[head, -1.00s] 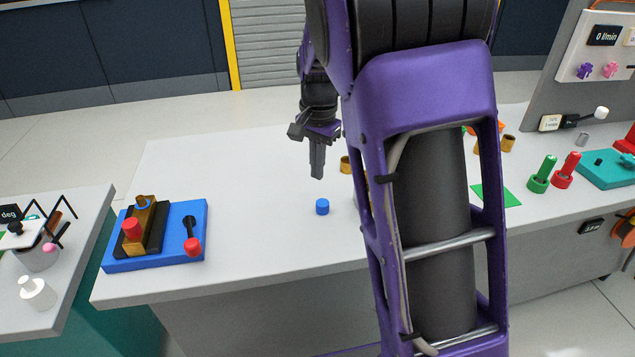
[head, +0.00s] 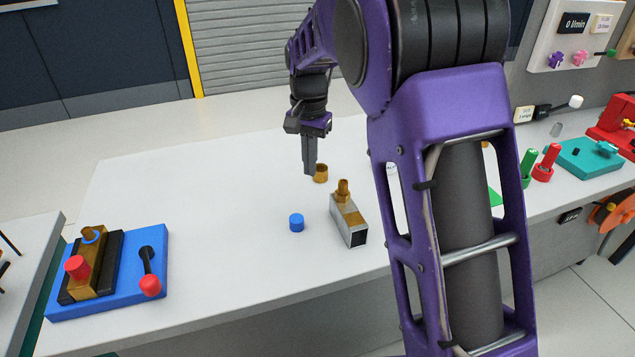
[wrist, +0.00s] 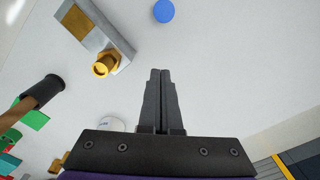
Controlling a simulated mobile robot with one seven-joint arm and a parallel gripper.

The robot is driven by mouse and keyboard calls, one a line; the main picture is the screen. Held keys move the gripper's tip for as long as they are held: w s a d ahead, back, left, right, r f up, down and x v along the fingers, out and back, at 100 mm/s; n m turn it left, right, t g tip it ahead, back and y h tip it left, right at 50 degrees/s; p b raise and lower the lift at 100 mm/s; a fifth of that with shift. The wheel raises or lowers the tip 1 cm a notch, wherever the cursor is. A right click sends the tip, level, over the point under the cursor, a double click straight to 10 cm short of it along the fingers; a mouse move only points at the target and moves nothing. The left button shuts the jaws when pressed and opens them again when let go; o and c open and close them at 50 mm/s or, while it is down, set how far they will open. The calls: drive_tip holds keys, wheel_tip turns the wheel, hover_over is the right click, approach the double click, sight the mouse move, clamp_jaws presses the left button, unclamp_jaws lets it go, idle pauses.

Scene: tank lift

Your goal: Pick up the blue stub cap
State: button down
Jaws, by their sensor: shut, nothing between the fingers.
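The blue stub cap (head: 297,223) is a small blue cylinder standing on the white table (head: 215,195). In the wrist view the cap (wrist: 164,11) shows at the top edge, beyond the fingertips and apart from them. My gripper (head: 310,172) points down behind the cap in the head view, shut and empty. In the wrist view its two fingers (wrist: 160,72) lie together with nothing between them.
A grey block with a brass fitting (head: 348,221) stands right of the cap. A blue base with a red-knobbed lever (head: 150,286) is at the left. The table between that base and the cap is clear.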

sight(256, 287)
wheel_tip(256, 287, down, 9)
drive_tip(key=shift+s+r+b, duration=0.1)
drive_tip(key=shift+b, duration=0.55)
drive_tip(key=s, duration=0.1)
drive_tip(key=s+a, duration=0.1)
drive_tip(key=shift+s+a, duration=0.3)
drive_tip(key=shift+s, duration=0.1)
drive_tip(key=shift+s+a, duration=0.15)
drive_tip(key=shift+s, duration=0.2)
drive_tip(key=s+a, duration=0.3)
drive_tip(key=s, duration=0.3)
drive_tip(key=s+a+p, duration=0.1)
drive_tip(key=s+a, duration=0.2)
drive_tip(key=s, duration=0.2)
drive_tip(key=s+a, duration=0.3)
drive_tip(key=s, duration=0.3)
drive_tip(key=shift+s+p, duration=0.3)
